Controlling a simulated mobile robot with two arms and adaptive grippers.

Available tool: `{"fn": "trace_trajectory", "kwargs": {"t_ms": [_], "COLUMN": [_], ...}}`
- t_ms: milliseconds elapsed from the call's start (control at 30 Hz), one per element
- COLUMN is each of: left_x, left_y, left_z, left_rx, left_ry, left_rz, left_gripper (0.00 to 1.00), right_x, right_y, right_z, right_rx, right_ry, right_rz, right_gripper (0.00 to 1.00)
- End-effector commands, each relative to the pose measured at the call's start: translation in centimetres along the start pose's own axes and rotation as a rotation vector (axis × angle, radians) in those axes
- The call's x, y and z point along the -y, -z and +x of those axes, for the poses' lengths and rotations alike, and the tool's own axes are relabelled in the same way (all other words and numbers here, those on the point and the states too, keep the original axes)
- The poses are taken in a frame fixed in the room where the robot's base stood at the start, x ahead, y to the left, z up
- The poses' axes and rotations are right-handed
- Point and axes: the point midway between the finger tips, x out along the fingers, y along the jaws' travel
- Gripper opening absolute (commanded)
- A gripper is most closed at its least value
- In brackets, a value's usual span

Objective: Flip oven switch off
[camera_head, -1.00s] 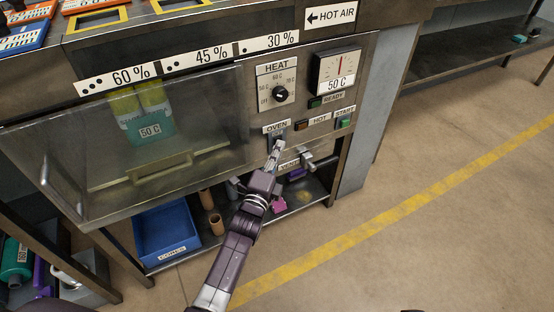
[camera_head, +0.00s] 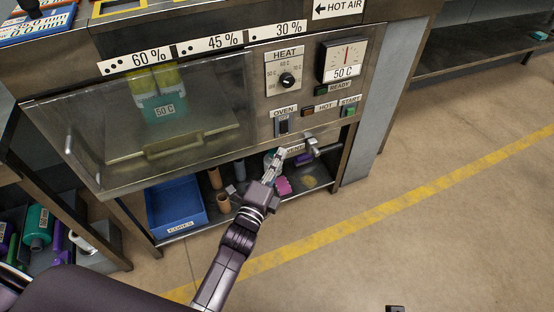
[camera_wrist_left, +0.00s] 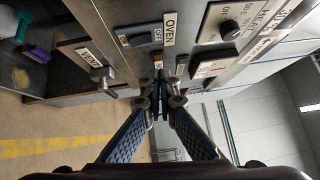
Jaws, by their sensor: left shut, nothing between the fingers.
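The oven switch (camera_head: 283,125) is a dark rocker or lever in a plate under the OVEN label (camera_head: 284,111) on the oven's front panel. It also shows in the left wrist view (camera_wrist_left: 138,40), beside its label. I cannot tell for sure which way it is set. My left gripper (camera_head: 280,154) is shut and empty, just below the switch and apart from it, near the vent handle. In the left wrist view its closed fingertips (camera_wrist_left: 161,78) point toward the panel. My right gripper cannot be made out.
The heat knob (camera_head: 288,80), dial gauge (camera_head: 341,59) and start button (camera_head: 348,112) surround the switch. The vent handle (camera_head: 316,148) sticks out below. A glass oven door (camera_head: 95,130) is at left, with a blue bin (camera_head: 176,208) beneath. The floor at right is clear.

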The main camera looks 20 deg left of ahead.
Motion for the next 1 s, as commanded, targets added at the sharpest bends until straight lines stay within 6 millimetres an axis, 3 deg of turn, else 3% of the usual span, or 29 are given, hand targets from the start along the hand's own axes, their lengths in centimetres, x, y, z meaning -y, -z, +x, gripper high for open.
{"fn": "trace_trajectory", "kwargs": {"t_ms": [233, 800, 900, 1000], "left_x": [0.4, 0.3, -0.4, -2.5], "left_y": [0.0, -0.1, -0.3, -1.1], "left_z": [-2.0, -2.1, -2.4, -3.3], "left_rx": [0.000, 0.000, 0.008, 0.034], "left_ry": [0.001, 0.000, -0.031, -0.119], "left_rz": [0.001, -0.001, -0.034, -0.137], "left_gripper": [0.00, 0.00, 0.00, 0.00], "right_x": [0.1, 0.1, 0.1, 0.1], "right_y": [-0.4, -0.4, -0.4, -0.4], "right_z": [1.2, 1.3, 1.3, 1.3], "right_rx": [0.006, 0.006, 0.005, 0.006], "right_ry": [0.001, 0.001, 0.001, 0.001], "right_rz": [-0.001, -0.001, -0.001, -0.001], "right_gripper": [0.00, 0.00, 0.00, 0.00]}}
